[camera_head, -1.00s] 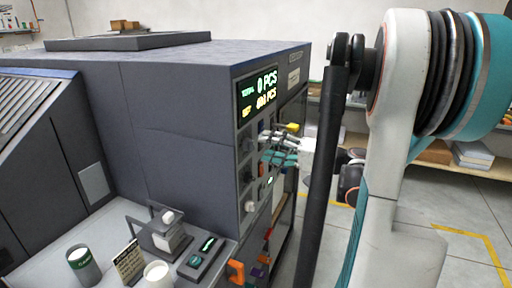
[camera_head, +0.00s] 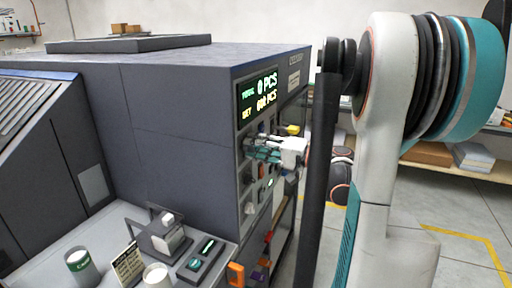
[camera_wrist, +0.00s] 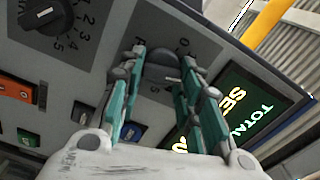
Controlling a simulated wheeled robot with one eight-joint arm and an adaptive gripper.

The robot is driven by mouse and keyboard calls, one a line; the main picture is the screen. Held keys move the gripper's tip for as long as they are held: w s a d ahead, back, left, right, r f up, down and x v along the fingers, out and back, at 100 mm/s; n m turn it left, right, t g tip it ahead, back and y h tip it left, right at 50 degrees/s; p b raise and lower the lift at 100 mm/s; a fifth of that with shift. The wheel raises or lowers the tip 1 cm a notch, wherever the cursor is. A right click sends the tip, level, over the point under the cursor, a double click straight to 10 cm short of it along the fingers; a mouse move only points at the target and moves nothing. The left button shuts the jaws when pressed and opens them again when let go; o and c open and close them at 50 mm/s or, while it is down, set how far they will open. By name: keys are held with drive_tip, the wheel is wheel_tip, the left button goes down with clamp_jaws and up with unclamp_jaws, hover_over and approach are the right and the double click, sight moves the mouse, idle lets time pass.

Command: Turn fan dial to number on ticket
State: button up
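In the wrist view, a dark round dial (camera_wrist: 163,68) with a scale around it sits on the grey control panel (camera_wrist: 220,42). My gripper (camera_wrist: 163,60) is in front of it, its teal fingers apart on either side of the knob. Contact is hard to make out. A second black dial (camera_wrist: 47,14) with numbers 2 to 5 is at the upper left. I cannot read which dial is the fan's. In the head view my gripper (camera_head: 252,148) is at the panel below the display and hides part of it. A small printed card (camera_head: 128,262) stands on the ledge; its text is unreadable.
A lit display (camera_head: 258,92) is above the gripper. Orange (camera_wrist: 16,88), green (camera_wrist: 28,138) and blue (camera_wrist: 83,114) controls sit near the dials. Cans (camera_head: 82,265), a small stand (camera_head: 165,238) and a dark device (camera_head: 201,258) occupy the ledge.

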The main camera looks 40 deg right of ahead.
drive_tip(key=shift+m, duration=0.4)
drive_tip(key=shift+f+m+b, duration=0.2)
drive_tip(key=shift+m+b, duration=0.1)
drive_tip(key=shift+m, duration=2.3)
drive_tip(key=o, duration=1.1)
drive_tip(key=shift+c, duration=0.2)
drive_tip(key=v, duration=1.2)
